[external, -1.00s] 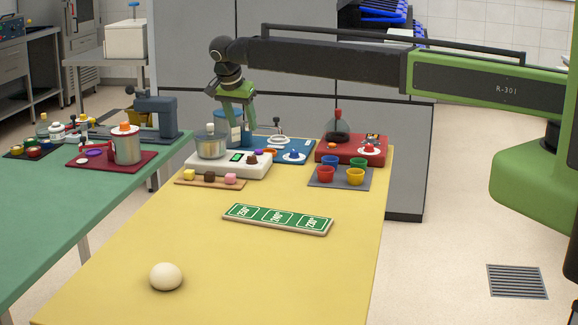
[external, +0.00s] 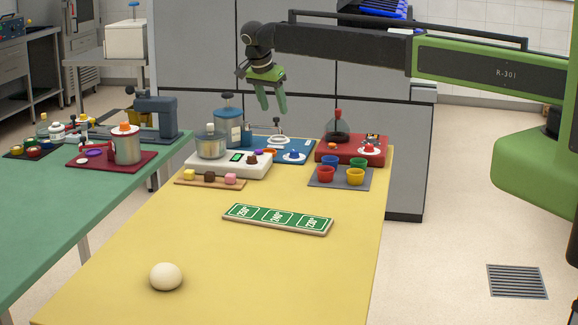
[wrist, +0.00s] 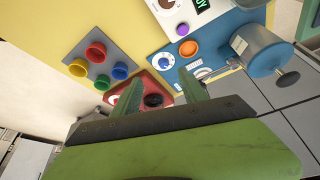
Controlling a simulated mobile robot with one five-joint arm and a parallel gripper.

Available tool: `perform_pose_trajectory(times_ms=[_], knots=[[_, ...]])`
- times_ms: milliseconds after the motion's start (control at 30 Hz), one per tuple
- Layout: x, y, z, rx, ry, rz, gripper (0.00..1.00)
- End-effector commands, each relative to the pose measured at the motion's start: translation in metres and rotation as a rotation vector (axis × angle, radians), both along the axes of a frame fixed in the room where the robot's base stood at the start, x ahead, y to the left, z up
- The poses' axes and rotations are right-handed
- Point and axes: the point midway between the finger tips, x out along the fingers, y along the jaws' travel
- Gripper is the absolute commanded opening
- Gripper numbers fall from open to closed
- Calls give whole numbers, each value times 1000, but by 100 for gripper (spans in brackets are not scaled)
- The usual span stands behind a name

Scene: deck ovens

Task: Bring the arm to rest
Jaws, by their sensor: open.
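My gripper (external: 271,103) hangs in the air above the far end of the yellow table (external: 215,240), higher than the stations there. Its two green fingers point down, apart, with nothing between them. In the wrist view my gripper (wrist: 160,92) is also open and empty. Below it are the blue station (wrist: 192,58) with its blue canister (wrist: 262,52) and the red station (wrist: 155,84). My gripper touches none of them in either view. The arm reaches in from the right.
On the yellow table are a white scale with a pot (external: 211,146), colored cups (external: 355,176), a green panel (external: 278,218) and a pale dough ball (external: 166,277). A green table (external: 40,215) stands left. Grey cabinets (external: 300,60) stand behind. The yellow table's front middle is mostly clear.

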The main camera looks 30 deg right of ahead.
Motion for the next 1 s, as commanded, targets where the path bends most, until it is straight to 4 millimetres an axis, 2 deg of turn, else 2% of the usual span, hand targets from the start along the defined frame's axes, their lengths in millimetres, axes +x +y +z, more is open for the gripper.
perform_pose_trajectory(times_ms=[33,133,200,267,300,400,500,600,700,833,1000], knots=[[-16,-41,-10,9,5,-41,51],[-50,-112,-22,38,28,-88,51],[-85,-160,-31,64,63,-72,51],[-120,-194,-38,90,100,-25,51],[-144,-213,-43,108,126,19,51],[-203,-245,-51,154,186,166,51],[-255,-258,-56,197,235,354,51],[-299,-253,-57,228,275,587,51],[-324,-242,-57,242,305,823,51],[-325,-235,-57,238,328,1031,51],[-324,-235,-57,223,343,1136,51]])
